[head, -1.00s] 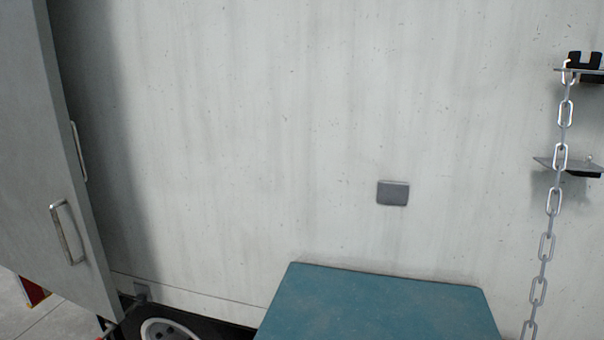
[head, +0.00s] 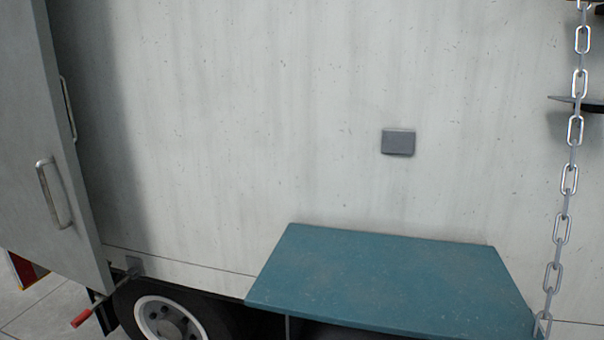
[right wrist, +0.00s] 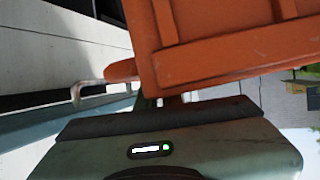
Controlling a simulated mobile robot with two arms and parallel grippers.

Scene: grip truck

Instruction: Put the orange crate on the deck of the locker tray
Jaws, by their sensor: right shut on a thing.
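The orange crate (right wrist: 225,45) fills the upper middle and right of the right wrist view, tilted in the picture. My right gripper (right wrist: 168,100) is shut on it, with the fingers mostly hidden between the crate and the gripper's housing. The crate and right gripper are not in the head view. My left gripper is in no view. A teal flat top (head: 390,275) juts out low from the pale truck wall, with a dark space under its front edge. It is bare. I cannot tell whether it is part of the locker tray.
A grey door (head: 45,150) with metal handles stands at the left. A wheel (head: 168,318) and a red-gripped crank (head: 82,318) are below. A chain (head: 568,180) hangs at the right, beside a small shelf (head: 575,103). A grey plate (head: 398,142) is on the wall.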

